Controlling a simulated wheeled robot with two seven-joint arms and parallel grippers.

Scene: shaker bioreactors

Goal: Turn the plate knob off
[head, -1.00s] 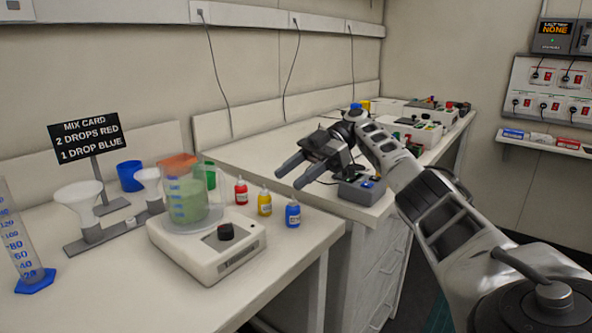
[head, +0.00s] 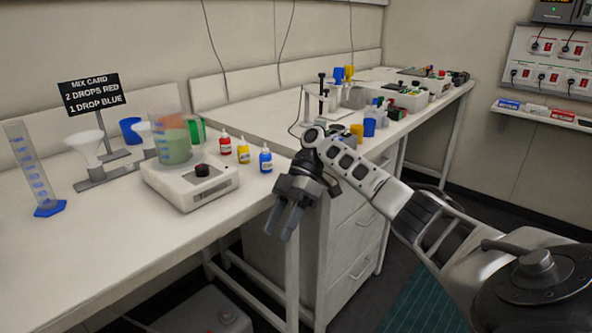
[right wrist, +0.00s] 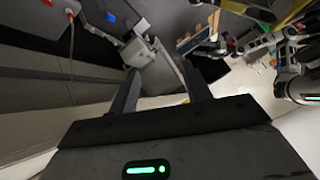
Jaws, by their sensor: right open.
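The white plate (head: 190,186) sits on the near bench with a black knob (head: 203,170) on its front. A clear beaker (head: 172,148) with green contents stands on the plate, and its upper part looks blurred. The knob's setting is too small to tell. My right gripper (head: 279,232) hangs with its fingers pointing down, in front of the bench edge and to the right of the plate, apart from the knob. It is open and empty. In the right wrist view its two fingers (right wrist: 160,92) are apart, and the plate cannot be made out. My left gripper is not in view.
Red (head: 225,145), yellow (head: 243,150) and blue (head: 265,158) dropper bottles stand right of the plate. Funnels on a stand (head: 95,178), a measuring cylinder (head: 33,170) and a mix card sign (head: 92,94) are to the left. The bench front left of the gripper is clear.

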